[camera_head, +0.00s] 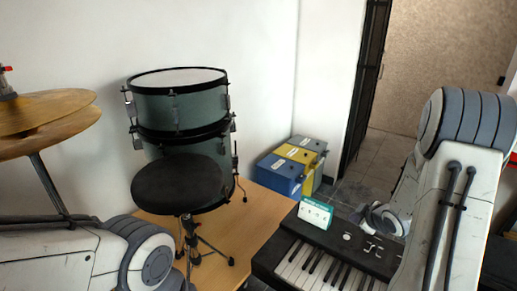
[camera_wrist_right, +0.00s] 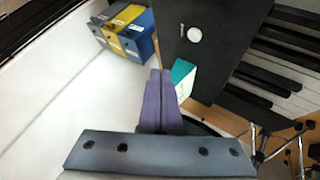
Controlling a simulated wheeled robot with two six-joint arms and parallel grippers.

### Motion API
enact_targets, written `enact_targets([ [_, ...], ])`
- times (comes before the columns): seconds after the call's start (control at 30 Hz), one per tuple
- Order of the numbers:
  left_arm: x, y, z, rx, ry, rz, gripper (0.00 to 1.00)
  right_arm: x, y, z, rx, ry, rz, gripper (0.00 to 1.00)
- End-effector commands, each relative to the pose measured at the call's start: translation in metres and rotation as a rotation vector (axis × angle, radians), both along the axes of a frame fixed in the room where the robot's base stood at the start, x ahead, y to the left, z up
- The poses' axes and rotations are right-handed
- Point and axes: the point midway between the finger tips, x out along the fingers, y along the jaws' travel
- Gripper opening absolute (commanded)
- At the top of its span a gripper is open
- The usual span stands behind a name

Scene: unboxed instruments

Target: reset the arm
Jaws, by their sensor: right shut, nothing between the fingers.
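A small teal and white box (camera_head: 315,213) stands on the keyboard's top, to the left of the gripper in the head view. The box (camera_wrist_right: 182,76) shows partly behind the fingers in the wrist view. My left arm shows at the lower left of the head view, but its gripper is out of view.
A teal drum stack (camera_head: 185,105) and a black round stool (camera_head: 177,184) stand on the wooden floor (camera_head: 225,258). Cymbals (camera_head: 45,120) are at the left. Blue and yellow bins (camera_head: 293,163) stand by the wall. A dark doorway frame (camera_head: 367,80) is behind.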

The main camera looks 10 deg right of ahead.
Motion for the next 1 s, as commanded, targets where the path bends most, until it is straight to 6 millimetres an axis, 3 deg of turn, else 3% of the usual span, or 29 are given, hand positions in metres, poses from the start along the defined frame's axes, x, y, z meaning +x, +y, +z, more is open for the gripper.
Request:
enact_targets([
  [0.17, 0.000, 0.000, 0.000, 0.000, 0.000, 0.000, 0.50, 0.011, 0.032, 0.013, -0.001, 0.039, 0.002, 0.00],
  [0.33, 0.000, 0.000, 0.000, 0.000, 0.000, 0.000, 0.50, 0.015, 0.119, 0.041, 0.020, 0.144, -0.017, 0.00],
  [0.47, 0.000, 0.000, 0.000, 0.000, 0.000, 0.000, 0.50, -0.010, 0.195, 0.060, 0.062, 0.243, -0.035, 0.00],
  [0.57, 0.000, 0.000, 0.000, 0.000, 0.000, 0.000, 0.50, -0.045, 0.251, 0.072, 0.102, 0.328, -0.042, 0.00],
  [0.7, 0.000, 0.000, 0.000, 0.000, 0.000, 0.000, 0.50, -0.115, 0.319, 0.085, 0.160, 0.475, -0.031, 0.00],
  [0.83, 0.000, 0.000, 0.000, 0.000, 0.000, 0.000, 0.50, -0.185, 0.359, 0.094, 0.191, 0.616, -0.006, 0.00],
  [0.9, 0.000, 0.000, 0.000, 0.000, 0.000, 0.000, 0.50, -0.217, 0.370, 0.097, 0.198, 0.682, 0.007, 0.00],
  [1.0, 0.000, 0.000, 0.000, 0.000, 0.000, 0.000, 0.50, -0.248, 0.379, 0.101, 0.201, 0.749, 0.022, 0.00],
])
